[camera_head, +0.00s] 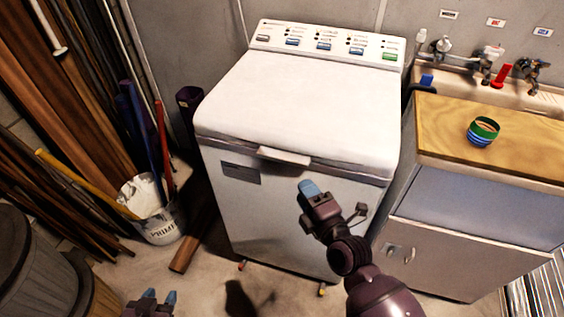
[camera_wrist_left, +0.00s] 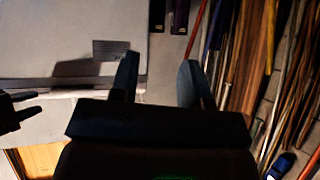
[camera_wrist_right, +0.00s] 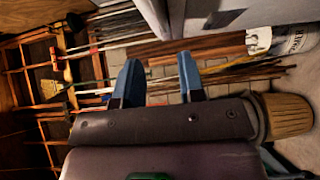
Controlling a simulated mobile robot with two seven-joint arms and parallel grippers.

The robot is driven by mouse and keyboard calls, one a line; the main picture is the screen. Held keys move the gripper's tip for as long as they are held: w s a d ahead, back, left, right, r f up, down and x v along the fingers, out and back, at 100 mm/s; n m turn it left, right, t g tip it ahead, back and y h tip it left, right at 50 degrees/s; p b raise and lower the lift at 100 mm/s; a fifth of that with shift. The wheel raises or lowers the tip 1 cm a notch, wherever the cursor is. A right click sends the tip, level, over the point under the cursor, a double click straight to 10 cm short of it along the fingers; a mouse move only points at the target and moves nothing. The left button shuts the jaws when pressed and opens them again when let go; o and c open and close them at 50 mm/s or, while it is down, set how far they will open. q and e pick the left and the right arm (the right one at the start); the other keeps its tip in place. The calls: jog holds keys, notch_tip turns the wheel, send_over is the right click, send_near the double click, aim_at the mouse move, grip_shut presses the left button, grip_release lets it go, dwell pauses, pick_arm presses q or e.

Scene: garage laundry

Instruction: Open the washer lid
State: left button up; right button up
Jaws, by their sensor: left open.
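The white washer (camera_head: 292,215) stands upright against the wall. Its lid (camera_head: 302,105) is shut, with a pale handle (camera_head: 284,156) at the front edge. My right gripper (camera_head: 308,188) is in front of the washer, just below and right of the handle in the picture, apart from it. Its blue-tipped fingers are apart and empty in the right wrist view (camera_wrist_right: 160,78). My left gripper (camera_head: 160,296) is low at the bottom left, away from the washer. Its fingers are apart and empty in the left wrist view (camera_wrist_left: 158,80), where the washer front (camera_wrist_left: 45,45) shows at the left.
A wooden counter (camera_head: 455,130) with a striped bowl (camera_head: 483,131) adjoins the washer's right side. A white bucket (camera_head: 160,222) and leaning planks (camera_head: 75,100) stand at the left. Barrels (camera_head: 35,265) are at the lower left. Some floor is clear before the washer.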

aim_at(283, 161)
jog(key=b+x, duration=0.1)
jog(key=x, duration=0.9)
jog(key=shift+w+a, duration=0.2)
jog(key=shift+w, duration=0.15)
grip_shut()
